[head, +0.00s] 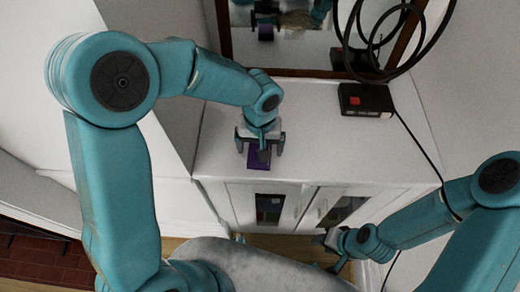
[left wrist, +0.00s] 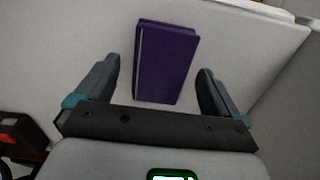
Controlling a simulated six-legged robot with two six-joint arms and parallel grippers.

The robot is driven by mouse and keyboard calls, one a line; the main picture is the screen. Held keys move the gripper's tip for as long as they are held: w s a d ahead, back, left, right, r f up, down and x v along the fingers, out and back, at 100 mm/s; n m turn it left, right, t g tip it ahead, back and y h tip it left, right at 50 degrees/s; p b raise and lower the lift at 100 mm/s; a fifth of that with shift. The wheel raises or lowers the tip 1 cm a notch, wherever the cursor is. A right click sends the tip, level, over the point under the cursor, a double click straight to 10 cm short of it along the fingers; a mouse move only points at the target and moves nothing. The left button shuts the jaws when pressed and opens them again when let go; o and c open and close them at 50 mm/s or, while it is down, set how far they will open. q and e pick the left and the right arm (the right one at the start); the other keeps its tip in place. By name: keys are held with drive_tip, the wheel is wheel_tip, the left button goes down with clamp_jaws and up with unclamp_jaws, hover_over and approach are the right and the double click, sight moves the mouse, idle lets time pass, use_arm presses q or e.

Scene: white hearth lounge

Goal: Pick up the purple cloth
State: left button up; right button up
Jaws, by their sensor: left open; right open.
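The purple cloth (head: 259,160) lies on the white cabinet top (head: 330,140), near its front left edge. In the left wrist view the cloth (left wrist: 168,62) looks like a flat, neat rectangle with a pale line along its left side. My left gripper (head: 260,146) is open above it, pointing down. In the left wrist view its two fingers (left wrist: 158,80) stand apart on either side of the cloth's near part, with gaps on both sides. My right gripper (head: 332,252) is open and empty, low in front of the cabinet doors, away from the cloth.
A black box with a red patch (head: 366,100) stands at the back right of the cabinet top, its black cable (head: 418,145) running off right. A framed mirror (head: 300,48) rises behind. The middle of the cabinet top is clear.

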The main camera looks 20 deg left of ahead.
use_arm(q)
drive_tip(key=shift+f, duration=0.3)
drive_tip(key=shift+r, duration=0.1)
drive_tip(key=c, duration=1.1)
drive_tip(key=shift+c, duration=0.2)
